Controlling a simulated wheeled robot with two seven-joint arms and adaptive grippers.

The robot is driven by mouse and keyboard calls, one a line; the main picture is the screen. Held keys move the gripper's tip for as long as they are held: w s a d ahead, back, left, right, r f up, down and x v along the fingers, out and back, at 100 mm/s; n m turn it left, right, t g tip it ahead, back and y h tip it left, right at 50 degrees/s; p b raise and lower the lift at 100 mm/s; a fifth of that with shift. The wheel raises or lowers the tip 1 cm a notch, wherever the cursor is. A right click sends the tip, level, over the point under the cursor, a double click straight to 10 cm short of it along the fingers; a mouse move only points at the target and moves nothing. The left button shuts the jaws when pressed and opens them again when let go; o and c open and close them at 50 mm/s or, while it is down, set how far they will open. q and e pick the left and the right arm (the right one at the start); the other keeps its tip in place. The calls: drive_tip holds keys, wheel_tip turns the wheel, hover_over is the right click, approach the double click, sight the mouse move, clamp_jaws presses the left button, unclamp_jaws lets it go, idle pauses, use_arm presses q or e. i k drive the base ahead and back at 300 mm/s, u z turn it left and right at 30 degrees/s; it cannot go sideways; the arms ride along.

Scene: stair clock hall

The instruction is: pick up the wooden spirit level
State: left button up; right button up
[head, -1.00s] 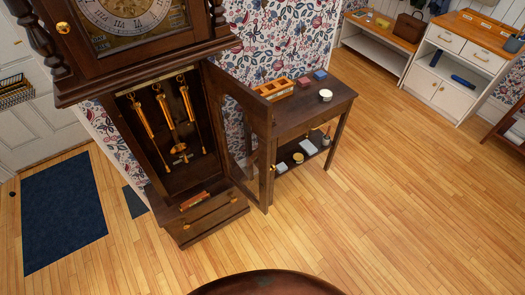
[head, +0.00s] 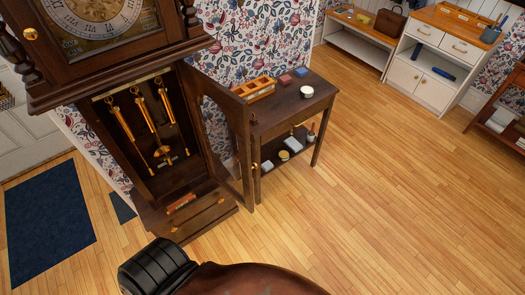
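A small reddish-brown bar (head: 181,202), which looks like the wooden spirit level, lies in the bottom of the open tall clock case (head: 190,228). It is small in the head view, so its details are hard to tell. The pendulum (head: 163,151) and brass weights (head: 123,122) hang above it. Neither of my grippers shows. A black ribbed part and a brown rounded shape at the bottom edge look like parts of my own body.
The clock's glazed door (head: 228,142) stands open to the right, close to a dark side table (head: 318,90) holding a wooden divided box (head: 254,89). A white cabinet (head: 432,75) stands at the back right. The wooden floor (head: 400,190) is clear at right.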

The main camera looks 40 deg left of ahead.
sight(182, 202)
drive_tip(key=z, duration=0.1)
drive_tip(key=i, duration=2.2)
drive_tip(key=u, duration=3.7)
drive_tip(key=i, duration=0.5)
drive_tip(key=u, duration=0.4)
drive_tip(key=k, duration=0.5)
drive_tip(key=u, duration=0.9)
